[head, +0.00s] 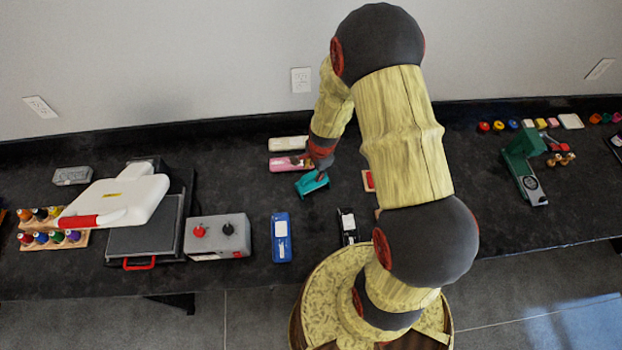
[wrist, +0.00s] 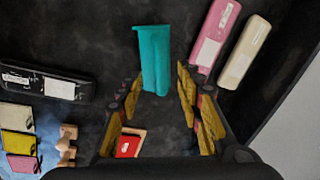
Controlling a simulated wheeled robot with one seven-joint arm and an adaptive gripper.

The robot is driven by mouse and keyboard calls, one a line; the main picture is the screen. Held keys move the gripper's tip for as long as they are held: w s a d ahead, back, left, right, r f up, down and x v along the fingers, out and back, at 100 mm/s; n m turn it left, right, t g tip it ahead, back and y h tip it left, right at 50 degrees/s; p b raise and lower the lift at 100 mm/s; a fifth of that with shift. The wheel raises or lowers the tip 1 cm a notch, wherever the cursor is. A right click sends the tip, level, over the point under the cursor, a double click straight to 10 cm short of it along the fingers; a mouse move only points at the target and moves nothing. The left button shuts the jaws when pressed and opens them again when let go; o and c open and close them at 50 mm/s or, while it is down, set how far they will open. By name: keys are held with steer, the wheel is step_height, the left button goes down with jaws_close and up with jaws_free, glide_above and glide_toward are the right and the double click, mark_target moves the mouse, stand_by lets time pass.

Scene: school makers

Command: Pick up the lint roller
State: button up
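A teal object (head: 309,187), the likeliest lint roller though its shape is not fully clear, lies on the dark table near the middle. It also shows in the wrist view (wrist: 153,56) as a long teal piece with a wider end at the top. My gripper (wrist: 160,82) is open and empty, its fingers spread on either side of the teal object's near end in that view. I cannot tell how high the fingers are above it. In the head view my gripper partly covers the object.
A pink case (head: 284,165) and a beige case (head: 288,143) lie close behind the teal object. A blue device (head: 281,246) and a black device (head: 347,226) lie in front. A grey control box (head: 217,247) stands left.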

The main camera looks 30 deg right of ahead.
mark_target(313, 173)
steer(key=f, duration=0.2)
steer(key=w+f+b, duration=0.1)
steer(key=f, duration=0.2)
steer(key=shift+w+f, duration=0.15)
steer(key=c, duration=0.3)
jaws_close()
stand_by(0.3)
